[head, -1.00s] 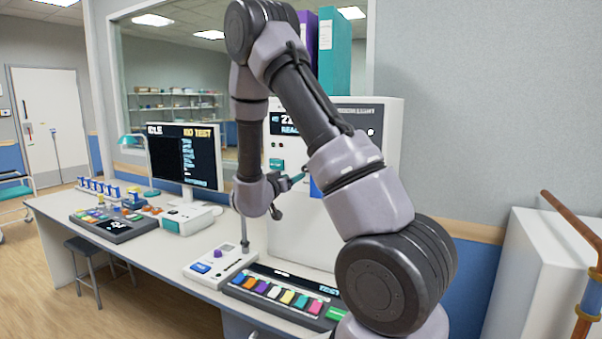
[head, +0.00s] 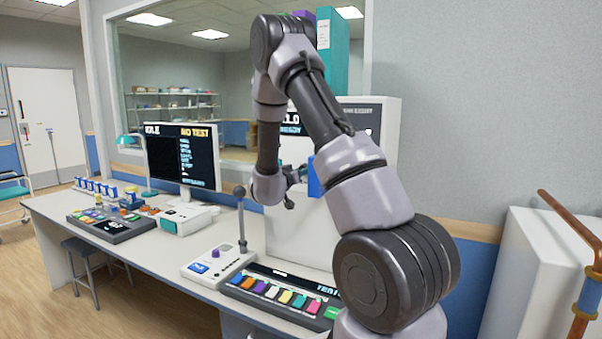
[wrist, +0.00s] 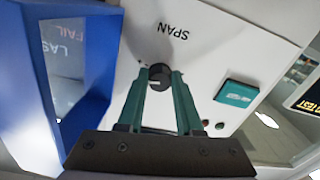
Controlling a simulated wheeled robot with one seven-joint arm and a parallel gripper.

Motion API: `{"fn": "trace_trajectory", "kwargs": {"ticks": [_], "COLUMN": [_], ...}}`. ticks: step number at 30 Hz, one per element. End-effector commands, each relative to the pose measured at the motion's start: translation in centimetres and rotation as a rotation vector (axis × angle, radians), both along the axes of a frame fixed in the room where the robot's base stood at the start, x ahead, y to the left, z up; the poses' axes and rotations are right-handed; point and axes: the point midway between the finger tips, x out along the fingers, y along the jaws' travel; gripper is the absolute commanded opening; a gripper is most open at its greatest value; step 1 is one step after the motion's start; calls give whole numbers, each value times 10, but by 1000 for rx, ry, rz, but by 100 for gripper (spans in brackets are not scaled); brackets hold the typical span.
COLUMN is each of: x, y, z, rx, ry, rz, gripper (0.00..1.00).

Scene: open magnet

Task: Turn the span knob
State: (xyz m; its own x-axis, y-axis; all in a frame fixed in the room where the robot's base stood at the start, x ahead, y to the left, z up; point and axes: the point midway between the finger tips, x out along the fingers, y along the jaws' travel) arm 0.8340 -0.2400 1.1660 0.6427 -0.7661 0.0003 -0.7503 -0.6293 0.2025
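The span knob (wrist: 158,84) is a small round black knob with a pale mark on its face, on a white panel under the printed word SPAN in the wrist view. My gripper (wrist: 160,74) has its two teal fingertips on either side of the knob, very close to it. Whether the fingers press on it or leave a thin gap is unclear. In the head view my gripper (head: 295,180) is at the front of the white cabinet (head: 382,120), and the arm and wrist hide the knob.
A blue frame or flap (wrist: 25,90) stands close to my fingers at left in the wrist view. A teal button (wrist: 236,93) sits right of the knob. On the desk stand an upright lever (head: 241,220), a row of coloured keys (head: 275,291) and a monitor (head: 182,158).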

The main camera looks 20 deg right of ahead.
Motion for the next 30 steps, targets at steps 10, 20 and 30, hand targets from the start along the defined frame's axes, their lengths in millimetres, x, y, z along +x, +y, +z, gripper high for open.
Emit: {"fn": "trace_trajectory", "kwargs": {"ticks": [10,20,30], "x": [0,-1,-1], "y": [1,0,0], "z": [0,0,0], "rx": [-63,-125,-124], "ry": [79,162,161], "rz": [2,0,0], "gripper": [0,0,65]}}
